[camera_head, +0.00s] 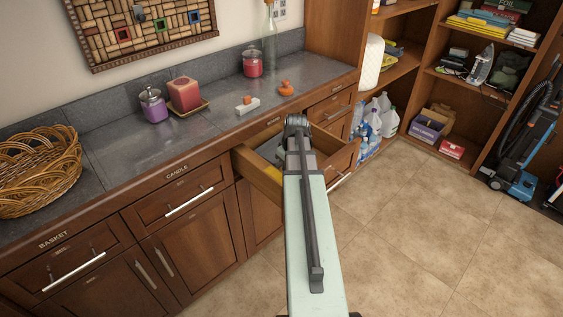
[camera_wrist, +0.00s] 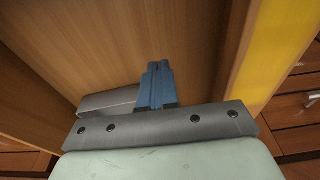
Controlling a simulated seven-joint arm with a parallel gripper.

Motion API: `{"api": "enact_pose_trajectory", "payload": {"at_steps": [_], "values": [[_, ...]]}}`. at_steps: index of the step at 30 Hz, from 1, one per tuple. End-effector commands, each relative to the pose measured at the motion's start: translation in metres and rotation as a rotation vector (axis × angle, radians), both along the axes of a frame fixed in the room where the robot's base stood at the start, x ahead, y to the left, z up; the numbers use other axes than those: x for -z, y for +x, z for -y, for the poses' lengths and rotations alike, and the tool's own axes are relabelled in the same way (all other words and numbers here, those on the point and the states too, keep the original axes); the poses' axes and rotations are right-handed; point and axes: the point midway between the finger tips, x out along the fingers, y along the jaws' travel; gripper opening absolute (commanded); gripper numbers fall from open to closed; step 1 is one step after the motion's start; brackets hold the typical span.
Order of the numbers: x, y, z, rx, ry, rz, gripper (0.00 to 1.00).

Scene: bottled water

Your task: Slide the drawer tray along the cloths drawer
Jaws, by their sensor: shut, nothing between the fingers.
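An open wooden drawer (camera_head: 258,178) sticks out from the counter in the head view; my arm covers much of its inside, and no label on it can be read. A pale grey item (camera_head: 270,150) shows in part inside it; I cannot tell whether it is the tray or a cloth. In the wrist view, my gripper (camera_wrist: 157,66) has its blue fingers together, empty, in front of a bare wooden surface (camera_wrist: 120,40). Whether the fingertips touch wood is unclear. A yellow strip (camera_wrist: 282,50) runs along the right. In the head view the fingers are hidden by my arm.
The grey countertop (camera_head: 130,145) above the drawer holds a red candle (camera_head: 185,94), a purple jar (camera_head: 154,105) and a wicker basket (camera_head: 40,170). Bottles (camera_head: 378,118) stand on a low shelf to the right. The tiled floor (camera_head: 430,220) in front is clear.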

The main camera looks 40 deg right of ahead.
Motion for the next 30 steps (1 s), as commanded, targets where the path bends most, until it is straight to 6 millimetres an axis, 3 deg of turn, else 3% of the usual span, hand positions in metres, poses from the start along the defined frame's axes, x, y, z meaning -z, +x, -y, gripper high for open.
{"api": "enact_pose_trajectory", "payload": {"at_steps": [18, 30], "values": [[-0.001, 0.105, 0.002, -0.001, -0.001, 0.003, 0.0], [0.016, 0.107, 0.0, 0.0, 0.0, 0.002, 0.0]]}}
